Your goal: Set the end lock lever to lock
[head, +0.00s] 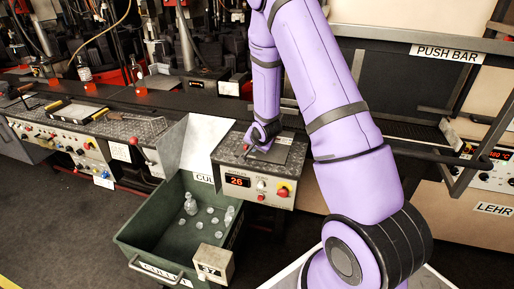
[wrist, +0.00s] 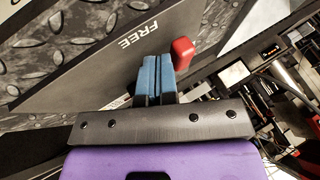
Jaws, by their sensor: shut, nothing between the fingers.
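The lever's red knob (wrist: 182,53) shows in the wrist view, just beyond and right of my fingertips. The lever's shaft is mostly hidden, and I cannot tell whether the fingers touch the knob. A dark plate marked FREE (wrist: 138,38) lies to the left of the knob; no LOCK mark is readable. My gripper (wrist: 154,62) has its blue fingers pressed together with nothing between them. In the head view my gripper (head: 255,146) is low over the top of the control box (head: 232,167) with the red 26 display, and its fingers are small there.
A green cull bin (head: 135,243) with glass pieces stands below the box. A sloping pale chute (head: 203,143) is left of the box. A push bar (head: 445,53) and the lehr panel (head: 492,208) are at right.

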